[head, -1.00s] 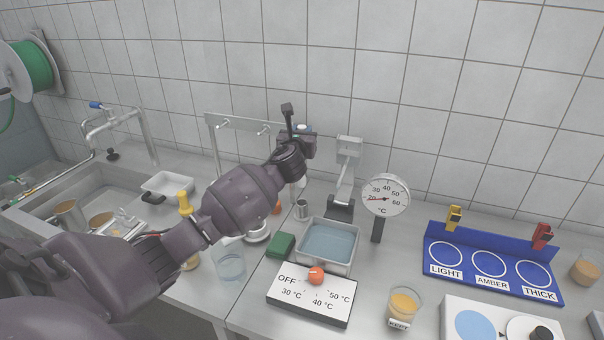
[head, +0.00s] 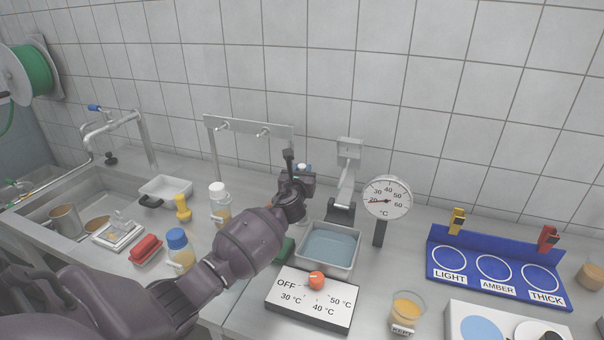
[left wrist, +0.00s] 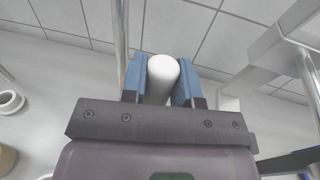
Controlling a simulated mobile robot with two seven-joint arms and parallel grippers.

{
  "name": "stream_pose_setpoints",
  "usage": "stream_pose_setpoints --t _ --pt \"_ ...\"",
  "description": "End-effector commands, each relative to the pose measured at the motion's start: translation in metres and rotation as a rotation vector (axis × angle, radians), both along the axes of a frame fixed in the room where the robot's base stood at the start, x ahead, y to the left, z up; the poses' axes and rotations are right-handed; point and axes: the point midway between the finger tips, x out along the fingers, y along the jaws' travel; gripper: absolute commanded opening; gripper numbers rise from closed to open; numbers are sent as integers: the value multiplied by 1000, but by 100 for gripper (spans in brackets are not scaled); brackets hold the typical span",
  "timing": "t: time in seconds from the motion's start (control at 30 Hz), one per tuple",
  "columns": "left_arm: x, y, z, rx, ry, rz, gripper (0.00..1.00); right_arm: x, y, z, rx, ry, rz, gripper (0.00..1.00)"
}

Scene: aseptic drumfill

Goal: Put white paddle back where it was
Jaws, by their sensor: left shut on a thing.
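My left gripper (head: 303,170) is in front of the tiled wall, right of the hook rack (head: 245,126), with its fingers mostly hidden by my wrist. In the left wrist view my left gripper (left wrist: 160,82) has its blue fingers shut on a white rounded rod end, which looks like the handle of the white paddle (left wrist: 162,70). The rest of the paddle is hidden. The rack is a metal bar on posts with two visible pegs, and nothing hangs on those pegs. My right gripper is not in view.
A metal water tray (head: 330,247), a dial thermometer (head: 387,198) and a grey stand (head: 344,185) are close right of the gripper. A white-capped bottle (head: 219,203), blue-capped jar (head: 178,250) and yellow object (head: 183,208) stand left. A temperature control box (head: 312,298) is in front.

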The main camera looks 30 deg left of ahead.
Motion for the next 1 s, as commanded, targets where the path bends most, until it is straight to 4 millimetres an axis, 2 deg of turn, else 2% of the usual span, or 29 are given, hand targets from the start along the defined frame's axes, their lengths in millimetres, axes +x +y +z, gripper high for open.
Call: stream_pose_setpoints --t 0.27,0.3,0.47,0.8,1.0 --pt "0 0 -2 1 0 0 4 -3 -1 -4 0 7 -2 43" --pt "0 0 -2 1 0 0 31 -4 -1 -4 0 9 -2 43" --pt "0 0 -2 0 0 0 54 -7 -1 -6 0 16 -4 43" --pt "0 0 2 -1 -1 0 54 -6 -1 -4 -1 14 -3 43" --pt "-20 -8 1 -1 0 -1 54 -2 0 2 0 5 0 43"
